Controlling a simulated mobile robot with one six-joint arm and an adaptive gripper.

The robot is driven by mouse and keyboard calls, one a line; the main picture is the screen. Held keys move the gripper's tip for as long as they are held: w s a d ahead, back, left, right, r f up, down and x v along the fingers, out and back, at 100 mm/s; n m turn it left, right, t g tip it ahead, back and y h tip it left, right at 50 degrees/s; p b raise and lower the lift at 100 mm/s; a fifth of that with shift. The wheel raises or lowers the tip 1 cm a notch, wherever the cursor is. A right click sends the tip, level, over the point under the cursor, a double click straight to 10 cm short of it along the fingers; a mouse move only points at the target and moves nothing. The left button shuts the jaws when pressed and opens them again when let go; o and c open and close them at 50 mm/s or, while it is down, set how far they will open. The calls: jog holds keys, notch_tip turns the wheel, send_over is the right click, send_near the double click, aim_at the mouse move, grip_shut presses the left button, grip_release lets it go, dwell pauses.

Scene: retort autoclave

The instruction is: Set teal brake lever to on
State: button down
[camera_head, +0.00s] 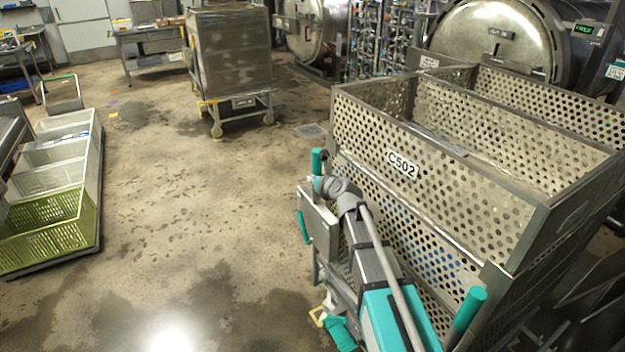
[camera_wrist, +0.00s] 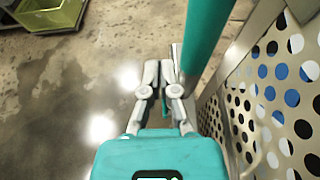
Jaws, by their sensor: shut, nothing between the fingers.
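The perforated metal basket cart labelled CS02 (camera_head: 402,165) fills the right of the head view. A teal upright grip (camera_head: 468,315) stands at its near corner, and another teal upright piece (camera_head: 316,161) shows at its far left. A low teal piece (camera_head: 340,334) sits beside a yellow-marked caster; I cannot tell for certain which piece is the brake lever. In the wrist view, my gripper (camera_wrist: 161,70) is shut and empty, just left of a teal bar (camera_wrist: 207,38); whether they touch is unclear. In the head view, my arm hides part of the cart's side.
A pallet with grey trays and a green crate (camera_head: 45,228) lies at the left. Another wheeled cart (camera_head: 230,50) stands at the back, near round autoclave doors (camera_head: 490,38). The wet floor (camera_head: 200,225) between is open.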

jog(key=n+g+h+b, duration=0.25)
jog(key=n+b, duration=0.85)
jog(key=n, duration=0.7)
send_near(302, 220)
jog(key=d+v, duration=0.1)
jog(key=v, duration=0.5)
jog(key=shift+f+y, duration=0.25)
jog(key=shift+y, duration=0.1)
jog(key=shift+a+f, duration=0.1)
jog(key=b+x, duration=0.7)
jog(key=x, duration=0.6)
jog(key=shift+w+a+f+b, duration=0.15)
jog(key=shift+w+a+b, duration=0.05)
jog(key=shift+w+b, duration=0.2)
